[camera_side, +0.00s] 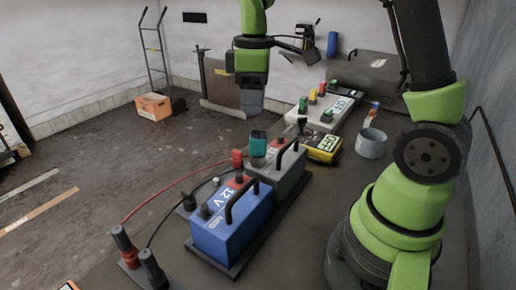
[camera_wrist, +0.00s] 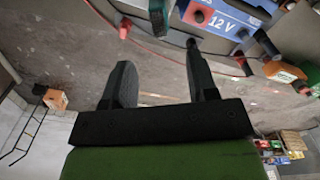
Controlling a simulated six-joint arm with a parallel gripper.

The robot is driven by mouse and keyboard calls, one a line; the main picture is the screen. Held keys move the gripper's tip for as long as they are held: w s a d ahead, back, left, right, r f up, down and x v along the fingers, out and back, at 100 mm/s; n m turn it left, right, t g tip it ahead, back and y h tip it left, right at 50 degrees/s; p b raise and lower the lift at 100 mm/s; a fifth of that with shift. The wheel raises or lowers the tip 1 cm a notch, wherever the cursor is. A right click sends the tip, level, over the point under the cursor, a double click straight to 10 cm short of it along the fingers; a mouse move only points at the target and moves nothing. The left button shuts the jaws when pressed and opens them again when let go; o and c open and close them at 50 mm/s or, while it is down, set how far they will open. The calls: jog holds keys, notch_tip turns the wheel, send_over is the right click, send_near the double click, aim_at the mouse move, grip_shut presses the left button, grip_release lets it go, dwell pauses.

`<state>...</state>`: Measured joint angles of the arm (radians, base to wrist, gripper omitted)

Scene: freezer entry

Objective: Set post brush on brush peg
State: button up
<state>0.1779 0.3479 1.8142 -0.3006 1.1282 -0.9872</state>
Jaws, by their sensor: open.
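A teal, dark-based cylinder (camera_side: 258,143), which looks like the post brush, stands upright at the grey battery (camera_side: 285,172), near its red clamp. A teal piece (camera_wrist: 157,14), likely the same brush, shows at the top edge of the wrist view. My gripper (camera_side: 250,108) hangs above and slightly left of it in the side view, apart from it. In the wrist view my gripper (camera_wrist: 160,85) has its two dark fingers spread with nothing between them. I cannot tell which thing is the brush peg.
A blue 12 V battery (camera_side: 230,222) stands in front, with red (camera_side: 122,240) and black (camera_side: 153,268) clamps and cables nearby. Behind are a yellow meter (camera_side: 323,149), a grey cup (camera_side: 371,144) and a pale block (camera_side: 322,113) with coloured knobs. The floor at left is open.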

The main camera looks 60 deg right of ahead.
aim_at(258, 132)
notch_tip(258, 132, down, 5)
jog(key=shift+d+f, duration=0.1)
jog(key=shift+d, duration=0.05)
jog(key=f, duration=0.4)
jog(key=shift+s+d+f, duration=0.1)
jog(key=shift+s, duration=0.3)
jog(key=shift+f, duration=0.55)
grip_shut()
